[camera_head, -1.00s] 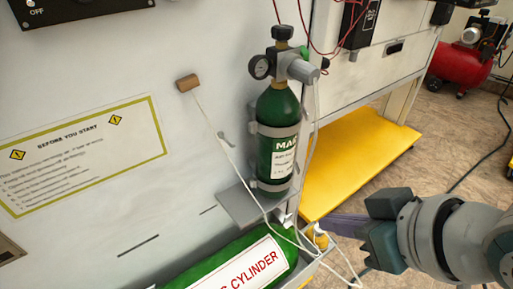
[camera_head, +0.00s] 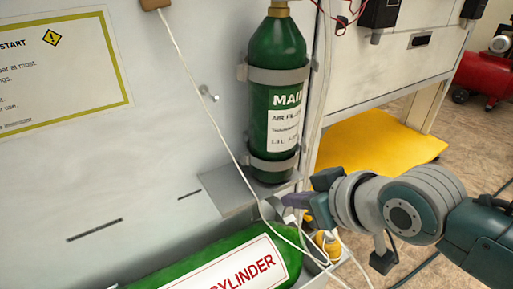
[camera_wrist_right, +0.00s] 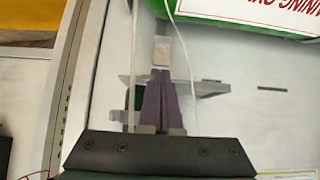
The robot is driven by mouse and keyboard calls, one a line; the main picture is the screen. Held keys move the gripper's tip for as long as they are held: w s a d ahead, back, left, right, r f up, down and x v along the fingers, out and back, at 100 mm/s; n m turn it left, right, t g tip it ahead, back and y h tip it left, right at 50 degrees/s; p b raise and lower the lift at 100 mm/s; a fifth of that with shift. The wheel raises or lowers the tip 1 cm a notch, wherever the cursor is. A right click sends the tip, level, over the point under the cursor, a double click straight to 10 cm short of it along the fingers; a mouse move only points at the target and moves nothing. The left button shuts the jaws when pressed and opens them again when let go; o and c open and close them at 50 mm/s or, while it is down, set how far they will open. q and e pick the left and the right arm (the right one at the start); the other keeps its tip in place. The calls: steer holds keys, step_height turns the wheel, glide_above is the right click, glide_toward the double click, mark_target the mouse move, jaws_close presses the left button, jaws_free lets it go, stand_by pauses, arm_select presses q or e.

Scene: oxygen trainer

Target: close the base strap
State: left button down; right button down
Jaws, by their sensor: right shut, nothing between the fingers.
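A green gas cylinder (camera_head: 273,105) stands upright on a small grey shelf bracket (camera_head: 228,190) against a pale panel. A grey upper strap (camera_head: 278,76) crosses its body. A grey lower strap (camera_head: 272,163) crosses it near the base; whether it is fastened cannot be told. My right gripper (camera_head: 295,200) is shut and empty, its purple fingers just below and right of the cylinder's base, near the shelf. The right wrist view shows the shut fingers (camera_wrist_right: 160,98) pointing at a small pale plate (camera_wrist_right: 162,50), with the shelf behind. My left gripper is out of view.
A lying green cylinder with a white label (camera_head: 240,268) is below the shelf. Thin white cords (camera_head: 215,100) hang from a brown block (camera_head: 155,4) past the shelf. A yellow platform (camera_head: 375,145) and a red compressor (camera_head: 487,75) stand at right.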

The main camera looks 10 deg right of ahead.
steer(key=shift+x, duration=0.75)
steer(key=s+d+f+t+y+b, duration=0.1)
steer(key=s+f+t+b, duration=0.3)
steer(key=f+b, duration=0.4)
steer(key=s+d+f+t+y+b, duration=0.2)
steer(key=f+b, duration=0.6)
steer(key=b, duration=0.9)
steer(key=s+t, duration=0.2)
steer(key=shift+s+f+t, duration=0.2)
steer(key=shift+s+t, duration=0.2)
